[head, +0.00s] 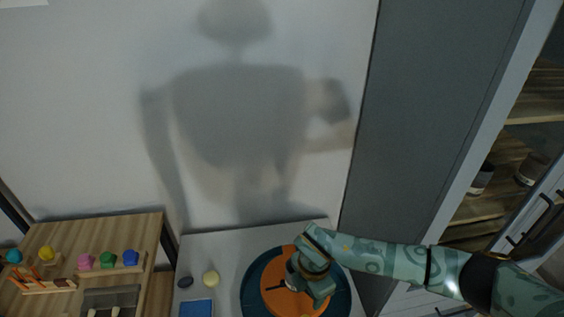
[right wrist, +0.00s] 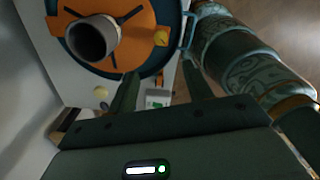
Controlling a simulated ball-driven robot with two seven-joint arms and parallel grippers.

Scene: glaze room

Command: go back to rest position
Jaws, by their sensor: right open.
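My right arm comes in from the right in the head view, and its gripper (head: 312,285) is above the orange disc (head: 277,298). In the right wrist view the two fingers of the gripper (right wrist: 159,76) are apart with nothing held between them. The disc (right wrist: 140,52) has dark slots and sits in a dark blue round basin (right wrist: 178,22). My left gripper is not in view.
A wooden table (head: 110,228) with coloured knobs stands left; shelves (head: 500,160) stand right.

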